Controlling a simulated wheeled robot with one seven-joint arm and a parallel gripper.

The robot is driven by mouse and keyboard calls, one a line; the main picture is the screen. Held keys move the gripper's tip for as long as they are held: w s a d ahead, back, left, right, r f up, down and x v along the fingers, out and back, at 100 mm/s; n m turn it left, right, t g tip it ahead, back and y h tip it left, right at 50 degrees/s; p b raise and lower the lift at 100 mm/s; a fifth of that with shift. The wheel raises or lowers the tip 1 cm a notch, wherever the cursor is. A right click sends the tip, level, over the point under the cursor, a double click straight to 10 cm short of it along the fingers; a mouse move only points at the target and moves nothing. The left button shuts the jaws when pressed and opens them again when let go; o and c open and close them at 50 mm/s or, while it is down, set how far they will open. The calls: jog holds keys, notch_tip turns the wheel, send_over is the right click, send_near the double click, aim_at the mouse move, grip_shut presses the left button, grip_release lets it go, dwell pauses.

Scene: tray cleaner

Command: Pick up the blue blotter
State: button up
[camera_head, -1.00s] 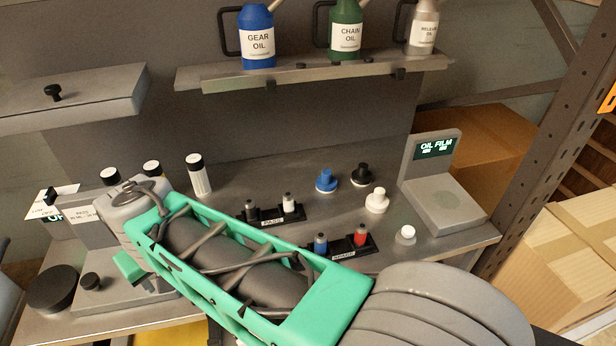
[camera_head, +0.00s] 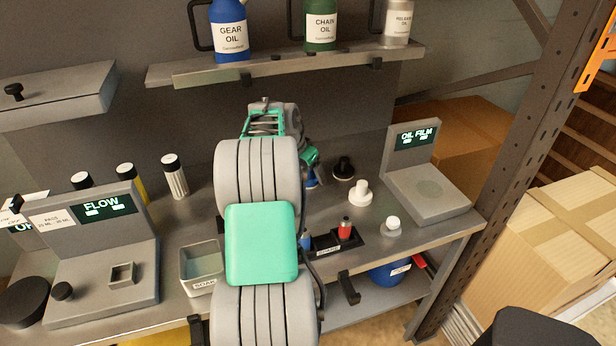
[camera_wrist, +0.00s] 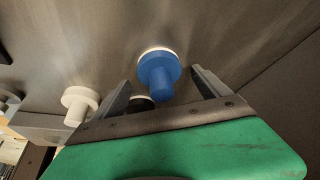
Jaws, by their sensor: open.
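The blue blotter (camera_wrist: 160,72), a blue knob with a pale pad edge, stands on the grey bench. In the wrist view it shows between the two spread fingers of my gripper (camera_wrist: 163,88), with visible space on both sides. My gripper is open and holds nothing. In the head view my gripper (camera_head: 311,160) is beside the blue blotter (camera_head: 312,180), which is mostly hidden behind my arm. I cannot tell the exact height of the fingers over it.
A black blotter (camera_head: 343,168) and a white blotter (camera_head: 360,192) stand close on the right. The oil film device (camera_head: 425,190) is further right. A rack with a red vial (camera_head: 345,229) is in front. The oil can shelf (camera_head: 290,66) overhangs behind.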

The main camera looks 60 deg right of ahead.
jog(key=shift+d+f, duration=0.35)
jog(key=shift+f, duration=0.25)
jog(key=shift+a, duration=0.1)
jog(key=shift+c, duration=0.6)
jog(key=c, duration=1.4)
